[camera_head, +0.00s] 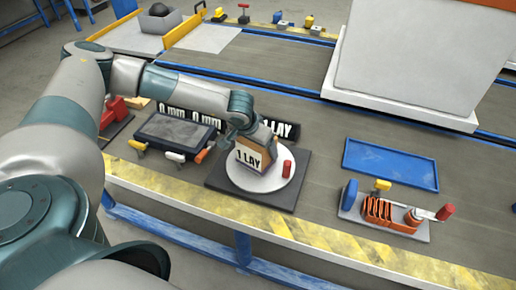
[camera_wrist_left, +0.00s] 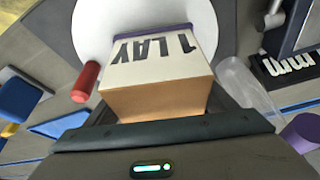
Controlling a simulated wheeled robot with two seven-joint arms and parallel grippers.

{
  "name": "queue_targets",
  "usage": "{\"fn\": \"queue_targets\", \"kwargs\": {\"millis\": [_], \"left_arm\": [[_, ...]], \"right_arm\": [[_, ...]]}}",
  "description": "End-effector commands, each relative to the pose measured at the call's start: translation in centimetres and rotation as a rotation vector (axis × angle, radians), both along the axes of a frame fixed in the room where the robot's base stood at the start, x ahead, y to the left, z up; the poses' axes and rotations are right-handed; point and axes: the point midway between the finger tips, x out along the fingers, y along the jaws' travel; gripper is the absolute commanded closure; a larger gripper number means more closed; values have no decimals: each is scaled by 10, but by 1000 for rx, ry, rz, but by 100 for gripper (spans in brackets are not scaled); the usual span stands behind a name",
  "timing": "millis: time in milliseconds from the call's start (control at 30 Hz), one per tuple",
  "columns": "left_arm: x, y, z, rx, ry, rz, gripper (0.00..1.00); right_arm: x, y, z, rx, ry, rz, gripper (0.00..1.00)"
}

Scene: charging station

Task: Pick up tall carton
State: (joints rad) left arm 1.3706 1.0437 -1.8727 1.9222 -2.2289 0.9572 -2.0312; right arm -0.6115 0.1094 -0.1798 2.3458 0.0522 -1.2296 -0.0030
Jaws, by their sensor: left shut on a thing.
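The carton (camera_head: 247,160) has a pale face printed "1 LAY" and orange-brown sides. It is over a round white plate (camera_head: 247,183) on a dark square base. My left gripper (camera_head: 255,138) reaches down to it from above and is shut on it. In the left wrist view the carton (camera_wrist_left: 160,62) fills the space between the fingers, with the white plate (camera_wrist_left: 90,20) beyond it. I cannot tell whether the carton's bottom touches the plate. My right gripper is not in view.
A red cylinder (camera_head: 287,169) stands on the plate beside the carton. A dark-topped panel (camera_head: 175,133) with small clamps lies left. A blue tray (camera_head: 390,166) and an orange fixture (camera_head: 380,210) are right. A large pale box (camera_head: 410,55) stands behind.

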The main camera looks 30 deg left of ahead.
Motion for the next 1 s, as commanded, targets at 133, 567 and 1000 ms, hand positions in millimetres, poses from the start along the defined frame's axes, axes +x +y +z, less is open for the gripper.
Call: {"fn": "queue_targets", "kwargs": {"millis": [133, 567, 1000], "left_arm": [[1, 0, 7, -1, -3, 1, 60], [2, 0, 68, -1, -5, 1, 60], [1, 0, 101, 0, -2, 0, 60]], "right_arm": [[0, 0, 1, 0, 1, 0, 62], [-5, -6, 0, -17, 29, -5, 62], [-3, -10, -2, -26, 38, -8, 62]]}}
